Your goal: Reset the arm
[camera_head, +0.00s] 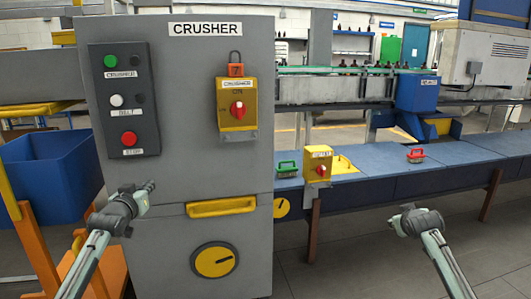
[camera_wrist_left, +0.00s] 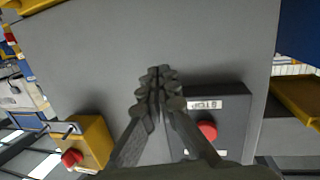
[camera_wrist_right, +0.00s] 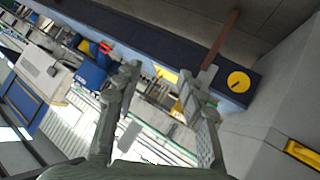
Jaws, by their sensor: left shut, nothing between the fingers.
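My left gripper (camera_head: 150,186) is shut and empty in front of the grey crusher cabinet (camera_head: 210,160), low and to the right of the black button panel (camera_head: 125,98). In the left wrist view its fingers (camera_wrist_left: 158,74) are together, with the red stop button (camera_wrist_left: 207,130) beside them. My right gripper (camera_head: 398,222) is in front of the blue bench at the right. In the right wrist view its fingers (camera_wrist_right: 168,74) are spread apart with nothing held between them.
A yellow switch box (camera_head: 237,104) with a red knob and a padlock is on the cabinet. A yellow handle (camera_head: 221,207) juts out lower down. A blue bin (camera_head: 50,165) stands at the left. The blue bench (camera_head: 385,168) carries a small yellow box (camera_head: 318,162) and red and green handles.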

